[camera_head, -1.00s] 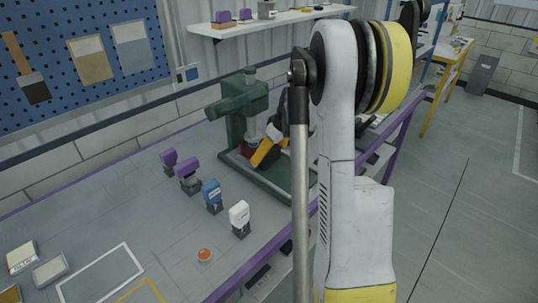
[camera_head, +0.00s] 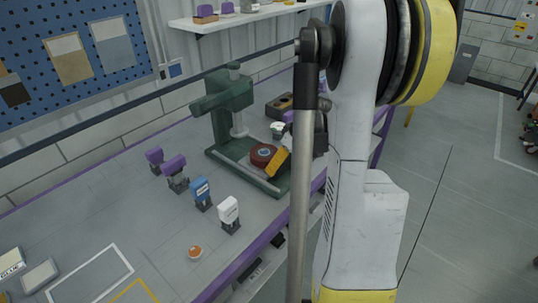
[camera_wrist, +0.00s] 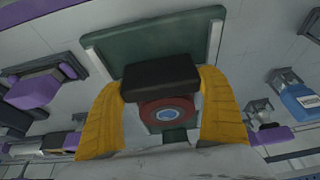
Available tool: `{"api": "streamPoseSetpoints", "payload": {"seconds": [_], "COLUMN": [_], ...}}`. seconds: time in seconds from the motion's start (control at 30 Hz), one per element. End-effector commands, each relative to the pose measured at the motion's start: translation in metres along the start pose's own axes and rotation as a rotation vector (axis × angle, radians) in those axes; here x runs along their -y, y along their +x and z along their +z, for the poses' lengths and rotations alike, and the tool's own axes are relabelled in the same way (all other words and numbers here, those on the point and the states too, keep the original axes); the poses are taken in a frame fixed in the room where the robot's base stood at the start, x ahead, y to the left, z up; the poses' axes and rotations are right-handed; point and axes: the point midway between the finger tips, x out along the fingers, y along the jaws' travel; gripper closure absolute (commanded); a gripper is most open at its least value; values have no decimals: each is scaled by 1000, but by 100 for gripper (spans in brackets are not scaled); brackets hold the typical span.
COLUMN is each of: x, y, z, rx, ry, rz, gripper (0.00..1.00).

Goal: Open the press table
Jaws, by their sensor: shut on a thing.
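The green press (camera_head: 222,105) stands on the workbench, with its ram column over the green base (camera_head: 235,161). The press table carries a round red disc (camera_head: 263,153) with a pale centre, forward of the ram. The wrist view shows the same red disc (camera_wrist: 150,112) just beyond a black block (camera_wrist: 160,76) that looks like the table's handle. My gripper (camera_head: 275,165) has its yellow fingers at the front side of the disc. In the wrist view my gripper (camera_wrist: 162,82) is shut on the black block, one finger on each side. The fingers hide the handle in the head view.
Blue (camera_head: 201,192) and white (camera_head: 229,213) stamp-like items and two purple ones (camera_head: 175,172) stand on the bench left of the press. An orange button (camera_head: 195,252) is nearer the front. A purple rail (camera_head: 247,262) runs along the bench edge.

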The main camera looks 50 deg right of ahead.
Motion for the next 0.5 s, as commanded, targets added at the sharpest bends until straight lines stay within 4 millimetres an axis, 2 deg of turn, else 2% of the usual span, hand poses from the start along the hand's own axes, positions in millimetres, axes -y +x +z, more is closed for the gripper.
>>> {"api": "streamPoseSetpoints", "payload": {"seconds": [0.33,0.37,0.4,0.5], "x": [-1,-1,-1,-1], "y": [-3,-3,-2,-2], "z": [3,3,3,3], "rx": [-3,-3,-3,-2], "ry": [1,1,1,1], "rz": [2,2,1,1], "gripper": [54,7,0,0]}}
